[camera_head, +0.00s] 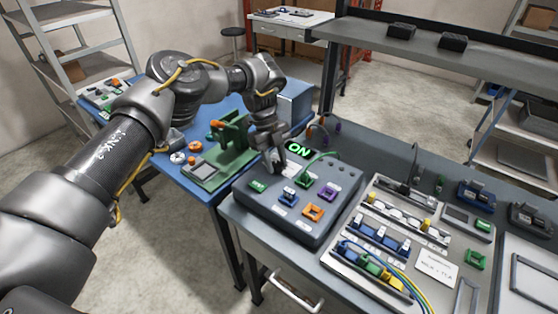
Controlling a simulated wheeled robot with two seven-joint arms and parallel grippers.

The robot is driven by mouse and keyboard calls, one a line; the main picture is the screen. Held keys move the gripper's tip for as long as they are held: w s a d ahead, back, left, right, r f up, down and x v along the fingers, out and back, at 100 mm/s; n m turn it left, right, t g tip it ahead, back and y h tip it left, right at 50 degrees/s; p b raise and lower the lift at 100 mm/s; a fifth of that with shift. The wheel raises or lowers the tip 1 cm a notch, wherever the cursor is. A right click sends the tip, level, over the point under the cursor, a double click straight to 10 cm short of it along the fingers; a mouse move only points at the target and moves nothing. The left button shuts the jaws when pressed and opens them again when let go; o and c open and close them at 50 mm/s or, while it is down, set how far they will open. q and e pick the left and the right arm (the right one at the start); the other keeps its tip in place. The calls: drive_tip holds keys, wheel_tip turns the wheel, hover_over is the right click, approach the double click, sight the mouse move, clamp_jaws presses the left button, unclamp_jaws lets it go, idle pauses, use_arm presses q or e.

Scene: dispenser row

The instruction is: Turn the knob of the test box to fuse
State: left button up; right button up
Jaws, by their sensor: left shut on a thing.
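The test box (318,232) is a dark grey box on the near bench, with coloured sockets on its sloped top and a green lit "ON" sign (299,149) at its back edge. My left gripper (276,167) reaches down from the left to the back left of its top. It is shut on the knob there. The fingers hide most of the knob, so I cannot read its pointer. The labels on the box are too small to read. My right gripper is not in view.
A green fixture (229,135) stands on the blue table left of the box. Right of the box lies a panel (345,253) with fuse-like modules and coloured wires. A green cable (322,156) arches over the box's back.

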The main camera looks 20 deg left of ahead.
use_arm(q)
drive_tip(key=shift+a+f+m, duration=0.1)
drive_tip(key=shift+a+m, duration=0.05)
drive_tip(key=shift+m, duration=0.35)
drive_tip(key=o, duration=1)
drive_tip(key=shift+a, duration=0.15)
drive_tip(key=shift+c, duration=0.2)
drive_tip(key=shift+r, duration=0.25)
drive_tip(key=p+v, duration=0.6)
drive_tip(key=v, duration=0.4)
drive_tip(key=shift+r+p, duration=0.2)
drive_tip(key=shift+p, duration=0.15)
